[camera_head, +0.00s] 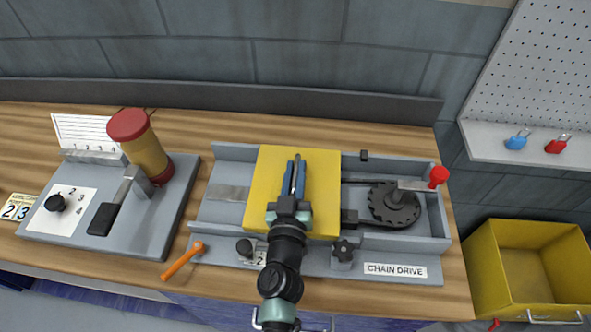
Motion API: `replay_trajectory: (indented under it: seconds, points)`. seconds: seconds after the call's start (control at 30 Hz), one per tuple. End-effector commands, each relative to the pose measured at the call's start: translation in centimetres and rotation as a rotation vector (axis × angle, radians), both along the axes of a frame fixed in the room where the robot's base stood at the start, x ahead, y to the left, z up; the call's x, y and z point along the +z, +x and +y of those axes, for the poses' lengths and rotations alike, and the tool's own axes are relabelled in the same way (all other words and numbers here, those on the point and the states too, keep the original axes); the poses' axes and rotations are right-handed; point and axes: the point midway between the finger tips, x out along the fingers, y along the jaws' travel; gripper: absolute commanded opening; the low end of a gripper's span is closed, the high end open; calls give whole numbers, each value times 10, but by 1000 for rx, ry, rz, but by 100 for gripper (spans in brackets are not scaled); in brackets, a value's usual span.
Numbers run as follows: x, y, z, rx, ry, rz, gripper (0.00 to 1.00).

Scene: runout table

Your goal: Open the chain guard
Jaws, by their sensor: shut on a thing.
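The chain guard (322,190) is a yellow panel over the middle of the grey chain drive housing (216,152). To its right the dark sprocket (393,205) and a stretch of chain are uncovered. My gripper (294,168) has blue fingers and reaches over the guard from the front. Its fingers are close together, shut on a part of the guard that they hide from view. The CHAIN DRIVE label (395,270) is on the housing's front right.
A black knob (343,250) and an orange-handled lever (183,260) are at the housing's front. A grey panel with a red-and-amber cylinder (143,145) stands left. A red knob (438,176) and yellow bin (530,265) are right. Padlocks (517,140) lie on the shelf.

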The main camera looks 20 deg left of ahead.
Motion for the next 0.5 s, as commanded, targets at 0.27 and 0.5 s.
replay_trajectory:
  seconds: [0.27, 0.5]
  points:
    - [1, 0, 1, 1, -2, 0, 0]
    - [5, -8, 32, 4, -2, 4, 0]
